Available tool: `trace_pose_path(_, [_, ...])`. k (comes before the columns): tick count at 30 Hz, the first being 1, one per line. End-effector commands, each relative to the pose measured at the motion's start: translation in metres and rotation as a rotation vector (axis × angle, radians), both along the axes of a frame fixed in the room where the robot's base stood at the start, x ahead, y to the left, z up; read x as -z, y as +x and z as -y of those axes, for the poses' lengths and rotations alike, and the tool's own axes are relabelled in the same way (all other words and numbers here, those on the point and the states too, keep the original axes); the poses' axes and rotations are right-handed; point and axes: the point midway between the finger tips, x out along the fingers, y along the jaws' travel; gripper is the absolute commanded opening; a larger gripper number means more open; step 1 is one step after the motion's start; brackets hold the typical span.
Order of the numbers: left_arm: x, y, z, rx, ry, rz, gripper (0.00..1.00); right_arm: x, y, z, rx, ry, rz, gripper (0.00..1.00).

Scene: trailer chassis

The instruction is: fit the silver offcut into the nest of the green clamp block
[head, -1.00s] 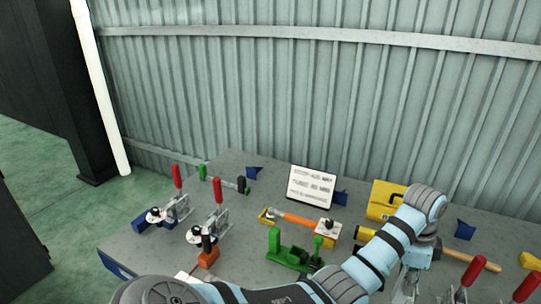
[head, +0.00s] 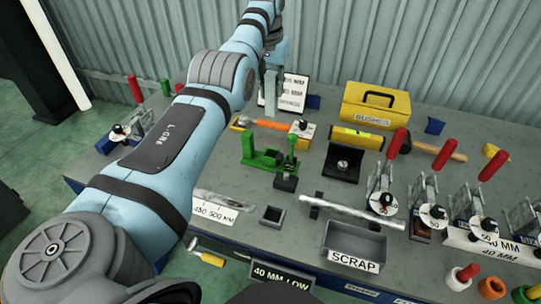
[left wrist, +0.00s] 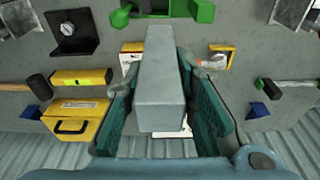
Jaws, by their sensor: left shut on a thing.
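My left gripper (head: 275,55) is above the back of the table, in front of the white sign. In the left wrist view its fingers (left wrist: 157,75) are shut on the silver offcut (left wrist: 162,85), a plain grey square bar. The offcut (head: 270,90) hangs down below the gripper in the head view. The green clamp block (head: 262,160) stands on the table nearer to me, apart from the offcut. Part of the clamp block (left wrist: 203,11) shows at the top edge of the left wrist view. My right gripper is not in view.
An orange-handled hammer (head: 270,125) lies between the sign and the clamp block. A yellow case (head: 375,106), yellow level (head: 357,138) and black angle plate (head: 341,165) stand to the right. A scrap tray (head: 354,245) and several red-handled clamps are nearer. The corrugated wall is behind.

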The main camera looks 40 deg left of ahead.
Motion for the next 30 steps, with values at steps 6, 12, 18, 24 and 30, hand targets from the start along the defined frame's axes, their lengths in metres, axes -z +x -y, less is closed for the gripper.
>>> trace_pose_path(6, [0.067,-0.002,-0.002,-0.014,0.002,-0.006,0.00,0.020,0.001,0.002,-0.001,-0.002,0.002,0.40])
trace_pose_path(12, [0.135,-0.002,-0.001,-0.012,0.000,-0.006,0.00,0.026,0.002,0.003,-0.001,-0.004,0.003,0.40])
trace_pose_path(18, [0.167,-0.001,0.000,-0.010,0.000,-0.003,0.00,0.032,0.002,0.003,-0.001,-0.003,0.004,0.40])
trace_pose_path(24, [0.198,-0.001,0.000,-0.009,0.001,-0.003,0.00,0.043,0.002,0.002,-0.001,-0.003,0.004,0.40])
trace_pose_path(30, [0.196,-0.001,-0.001,-0.009,0.001,-0.002,0.00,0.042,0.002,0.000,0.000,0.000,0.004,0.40])
